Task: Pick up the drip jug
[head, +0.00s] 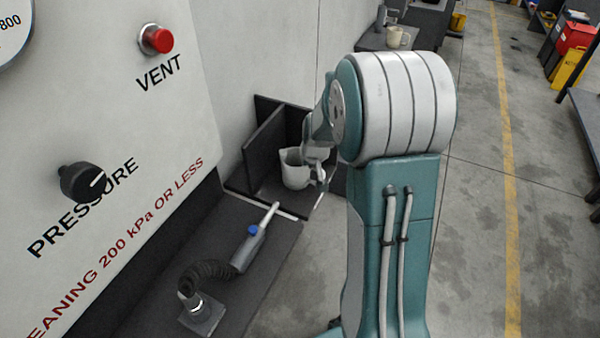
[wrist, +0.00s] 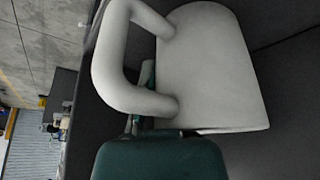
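The drip jug (head: 293,172) is pale grey-white and stands in a dark shelf bay beside the panel. In the wrist view its body (wrist: 210,75) fills the right half, with its thick loop handle (wrist: 108,60) to the left. My gripper (head: 318,175) is at the jug's handle side. In the wrist view a teal part of my gripper (wrist: 147,78) shows in the gap between handle and body, and a larger teal part covers the bottom. The handle partly hides the fingers, so I cannot tell whether they close on it.
A nozzle on a black flexible hose (head: 210,275) lies on the dark ledge in front. The panel has a red vent button (head: 158,40) and a black pressure knob (head: 80,180).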

